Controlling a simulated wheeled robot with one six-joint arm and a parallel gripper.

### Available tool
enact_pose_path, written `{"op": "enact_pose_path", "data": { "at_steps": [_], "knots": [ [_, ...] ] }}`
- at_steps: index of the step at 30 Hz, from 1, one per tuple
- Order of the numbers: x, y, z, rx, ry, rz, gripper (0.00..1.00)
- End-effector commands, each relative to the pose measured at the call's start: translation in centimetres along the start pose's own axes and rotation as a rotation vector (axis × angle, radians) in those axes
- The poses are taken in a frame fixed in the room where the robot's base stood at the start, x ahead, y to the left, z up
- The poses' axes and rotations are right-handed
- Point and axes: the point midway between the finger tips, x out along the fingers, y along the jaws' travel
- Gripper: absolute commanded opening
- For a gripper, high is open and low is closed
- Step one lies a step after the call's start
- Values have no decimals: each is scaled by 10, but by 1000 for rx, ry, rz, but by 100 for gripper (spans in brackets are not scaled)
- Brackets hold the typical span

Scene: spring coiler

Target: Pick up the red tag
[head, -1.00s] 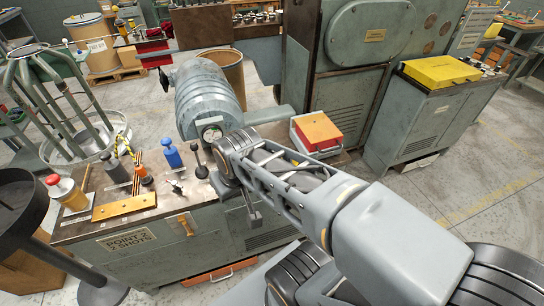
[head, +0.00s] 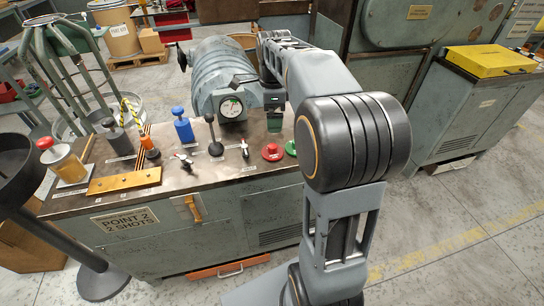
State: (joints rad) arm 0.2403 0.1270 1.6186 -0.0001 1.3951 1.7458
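I cannot make out a red tag for certain in the head view. The bench (head: 250,172) bears a red round button (head: 272,152) and a green one (head: 291,148) near its right front edge. My arm reaches up and over the bench's right part, bent at the large dark joint. My gripper (head: 274,118) seems to point down behind the two buttons, beside the grey cylinder's gauge (head: 231,107). Its fingers are too small and dark to tell open from shut, and I see nothing held. My arm hides the bench's right end.
A blue-topped plunger (head: 183,127), black-knobbed lever (head: 213,135), orange-based bottle (head: 150,148) and brass plate (head: 124,180) crowd the bench top. A dark round stand (head: 55,235) is at left. A yellow case (head: 489,61) lies on the right cabinet. The floor at right is clear.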

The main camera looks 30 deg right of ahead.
Motion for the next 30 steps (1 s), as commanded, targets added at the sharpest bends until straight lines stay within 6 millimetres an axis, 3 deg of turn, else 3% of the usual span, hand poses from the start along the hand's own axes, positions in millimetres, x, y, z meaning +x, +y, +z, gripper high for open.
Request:
{"op": "enact_pose_path", "data": {
  "at_steps": [1, 9, 20, 30],
  "knots": [
    [12, 0, 0, 10, 1, 5, 100],
    [57, 0, 1, 12, 1, 4, 100],
    [82, 0, 2, 10, 0, 2, 100],
    [123, 0, 5, 10, 1, 3, 100]
  ]
}}
